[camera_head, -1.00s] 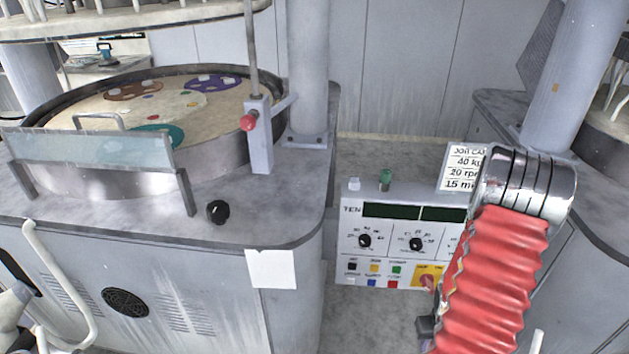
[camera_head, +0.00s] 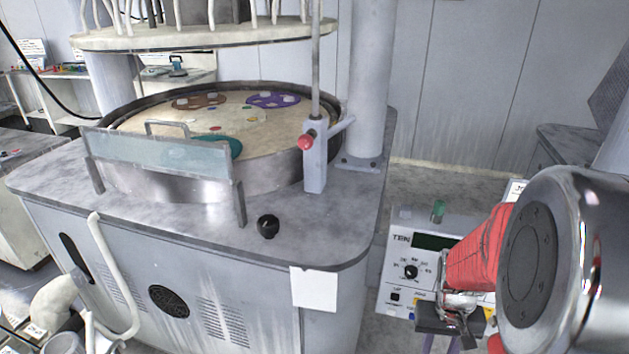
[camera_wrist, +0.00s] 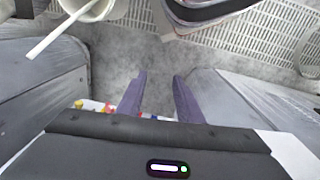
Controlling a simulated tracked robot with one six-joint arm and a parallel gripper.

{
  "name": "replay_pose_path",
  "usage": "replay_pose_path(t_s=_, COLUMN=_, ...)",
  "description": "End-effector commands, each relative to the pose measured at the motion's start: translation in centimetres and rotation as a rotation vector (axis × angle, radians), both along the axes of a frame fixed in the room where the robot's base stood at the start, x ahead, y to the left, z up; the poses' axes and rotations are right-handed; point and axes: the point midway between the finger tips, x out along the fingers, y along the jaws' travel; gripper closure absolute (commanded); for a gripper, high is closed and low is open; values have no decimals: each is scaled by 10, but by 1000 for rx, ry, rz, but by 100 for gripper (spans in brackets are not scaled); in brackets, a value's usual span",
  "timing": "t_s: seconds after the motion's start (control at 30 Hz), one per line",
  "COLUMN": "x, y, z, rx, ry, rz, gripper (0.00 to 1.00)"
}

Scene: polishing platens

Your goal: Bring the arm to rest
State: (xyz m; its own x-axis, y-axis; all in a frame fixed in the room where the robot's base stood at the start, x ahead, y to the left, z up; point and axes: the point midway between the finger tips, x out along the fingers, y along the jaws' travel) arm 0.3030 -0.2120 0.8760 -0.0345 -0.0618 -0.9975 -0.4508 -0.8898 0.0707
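My arm, with its red ribbed sleeve (camera_head: 475,255) and chrome joint (camera_head: 575,260), is folded at the right of the head view. It covers part of the control box behind it.
A polishing machine (camera_head: 330,232) with a round platen (camera_head: 262,152) and clear guard (camera_head: 160,152) stands left of my arm. The control box (camera_head: 425,222) stands just behind the arm. In the wrist view a white bucket (camera_wrist: 113,10) with a stick lies at upper left.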

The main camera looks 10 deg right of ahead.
Motion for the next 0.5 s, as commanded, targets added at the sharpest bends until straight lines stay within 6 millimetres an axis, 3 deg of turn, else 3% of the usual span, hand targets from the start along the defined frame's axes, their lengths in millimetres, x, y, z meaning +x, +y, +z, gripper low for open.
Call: replay_pose_path(t_s=0.5, x=0, y=90, z=87, rx=1, ry=-99, rz=104, gripper=67)
